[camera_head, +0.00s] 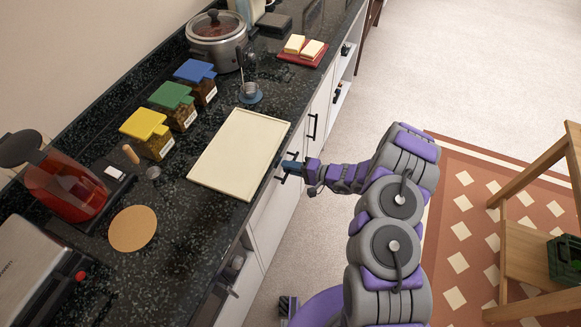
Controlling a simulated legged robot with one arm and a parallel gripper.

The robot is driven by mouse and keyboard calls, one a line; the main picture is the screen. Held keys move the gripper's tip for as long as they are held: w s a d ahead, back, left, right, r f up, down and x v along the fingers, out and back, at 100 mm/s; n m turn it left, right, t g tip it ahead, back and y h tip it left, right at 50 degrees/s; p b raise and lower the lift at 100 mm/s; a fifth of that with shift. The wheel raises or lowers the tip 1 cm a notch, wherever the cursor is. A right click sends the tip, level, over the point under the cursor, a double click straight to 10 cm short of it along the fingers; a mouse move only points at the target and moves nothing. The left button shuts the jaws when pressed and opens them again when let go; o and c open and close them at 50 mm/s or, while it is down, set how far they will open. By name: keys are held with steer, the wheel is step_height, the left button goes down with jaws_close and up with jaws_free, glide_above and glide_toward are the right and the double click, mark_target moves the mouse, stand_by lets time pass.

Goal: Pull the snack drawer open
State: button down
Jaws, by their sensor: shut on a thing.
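The white cabinet and drawer fronts (273,212) run under the dark countertop. A black bar handle (281,179) sits on the front below the cream board. My gripper (290,168) is at this handle, just off the counter edge, and is shut on it. The fingers hide part of the handle. I see no clear gap between this front and the counter, and the inside of the drawer does not show. No label marks it as the snack drawer.
Another black handle (313,126) is farther along. The dark countertop (205,225) holds a cream board (240,153), lidded jars (147,125), a slow cooker (217,42) and a red blender (66,190). A wooden shelf (535,235) stands right on the patterned rug (458,262). Floor behind my arm is clear.

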steer(key=shift+f, duration=0.1)
steer(key=f+p+v, duration=0.1)
steer(key=f+v, duration=0.2)
steer(key=v, duration=1.1)
steer(key=d+f+p+v, duration=0.1)
steer(key=f+v, duration=0.2)
steer(key=v, duration=1.2)
steer(key=shift+s+d+f+p, duration=0.35)
steer(key=shift+s+d+f, duration=0.05)
steer(key=shift+s+f, duration=0.1)
steer(key=c, duration=1.3)
jaws_free()
steer(key=shift+w, duration=0.15)
steer(key=shift+r, duration=0.1)
steer(key=p+v, duration=0.1)
steer(key=v, duration=1.6)
steer(key=shift+d+p, duration=0.25)
steer(key=shift+p, duration=0.1)
